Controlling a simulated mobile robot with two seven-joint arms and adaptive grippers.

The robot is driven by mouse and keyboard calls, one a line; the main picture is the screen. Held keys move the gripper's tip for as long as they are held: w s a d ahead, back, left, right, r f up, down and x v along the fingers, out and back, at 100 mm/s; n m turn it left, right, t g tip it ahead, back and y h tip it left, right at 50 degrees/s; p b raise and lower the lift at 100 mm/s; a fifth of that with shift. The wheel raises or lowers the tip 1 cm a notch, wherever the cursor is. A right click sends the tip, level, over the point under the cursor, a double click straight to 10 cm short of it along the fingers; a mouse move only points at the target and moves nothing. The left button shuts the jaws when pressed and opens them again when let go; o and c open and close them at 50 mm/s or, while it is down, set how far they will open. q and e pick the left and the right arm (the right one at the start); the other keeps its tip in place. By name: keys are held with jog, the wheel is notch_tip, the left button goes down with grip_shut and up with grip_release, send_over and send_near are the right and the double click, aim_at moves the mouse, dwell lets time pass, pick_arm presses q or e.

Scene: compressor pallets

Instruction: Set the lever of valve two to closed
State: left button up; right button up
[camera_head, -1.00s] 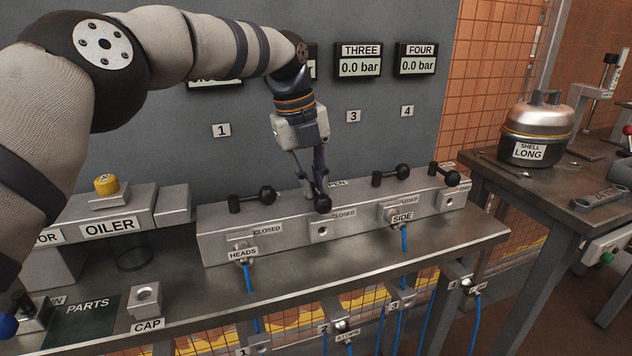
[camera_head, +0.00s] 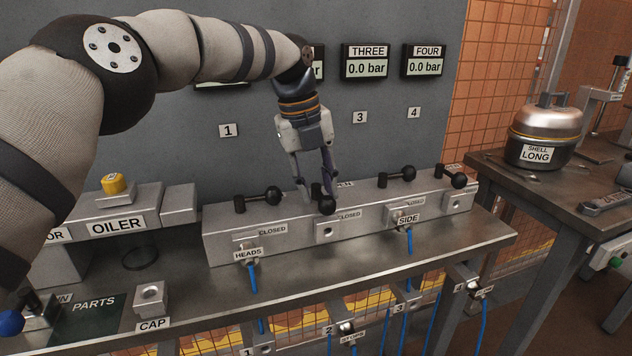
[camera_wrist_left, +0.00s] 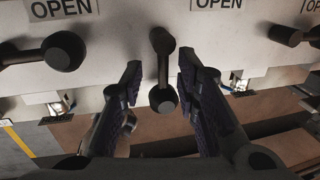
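The valve two lever, with its black ball knob (camera_head: 327,206), is on the long grey manifold (camera_head: 222,240). It points toward the front, with a CLOSED label beside it. My left gripper (camera_head: 316,188) points down over this lever. In the left wrist view, the lever (camera_wrist_left: 162,70) stands between the two fingers of my left gripper (camera_wrist_left: 159,66), with visible gaps on both sides. The gripper is open and holds nothing. The fingers partly hide the lever's pivot in the head view. My right gripper is not in view.
The valve one lever (camera_head: 258,199) is left of the gripper; the levers of valve three (camera_head: 397,177) and valve four (camera_head: 450,176) are to the right. Blue hoses hang at the front. The oiler block (camera_head: 118,224) stands left. A grey wall panel (camera_head: 270,125) rises behind.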

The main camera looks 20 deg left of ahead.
pick_arm(q)
notch_tip(320, 180, up, 12)
jog(key=s+a, duration=0.1)
jog(key=a, duration=0.1)
jog(key=shift+s+f, duration=0.15)
jog(key=shift+s, duration=0.05)
